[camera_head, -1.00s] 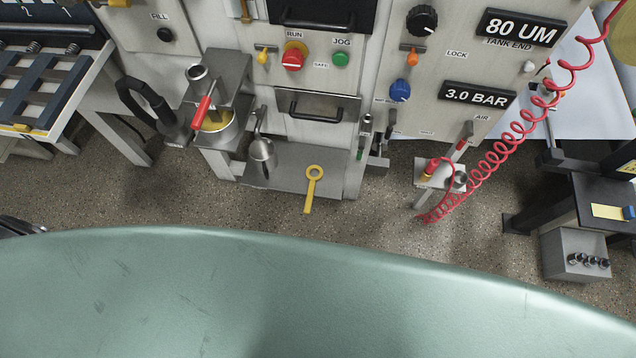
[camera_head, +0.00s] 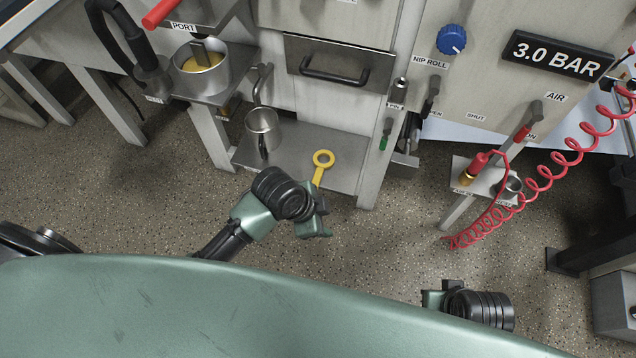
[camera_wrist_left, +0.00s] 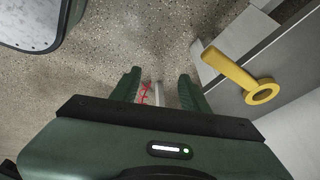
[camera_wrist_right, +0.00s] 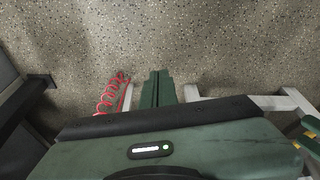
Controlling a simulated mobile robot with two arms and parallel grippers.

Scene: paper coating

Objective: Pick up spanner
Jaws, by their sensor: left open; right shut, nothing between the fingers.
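The yellow spanner (camera_head: 318,176), with a ring at one end, lies on a low grey metal shelf (camera_head: 285,160) of the machine, its handle toward me. My left gripper (camera_head: 320,224) is open and empty, in front of the shelf, overlapping the handle's near end in the head view. In the left wrist view the spanner (camera_wrist_left: 233,70) lies to the right of the open fingers (camera_wrist_left: 160,82), apart from them; its handle sticks out past the shelf edge. My right gripper (camera_head: 432,298) is low at the right, far from the spanner. The right wrist view shows its fingers (camera_wrist_right: 157,88) closed together, empty.
A metal cup (camera_head: 263,128) hangs just left of the spanner. A drawer with a black handle (camera_head: 335,73) is above the shelf. A red coiled air hose (camera_head: 545,170) and small stand (camera_head: 478,182) are at the right. The floor (camera_head: 390,235) in front is clear.

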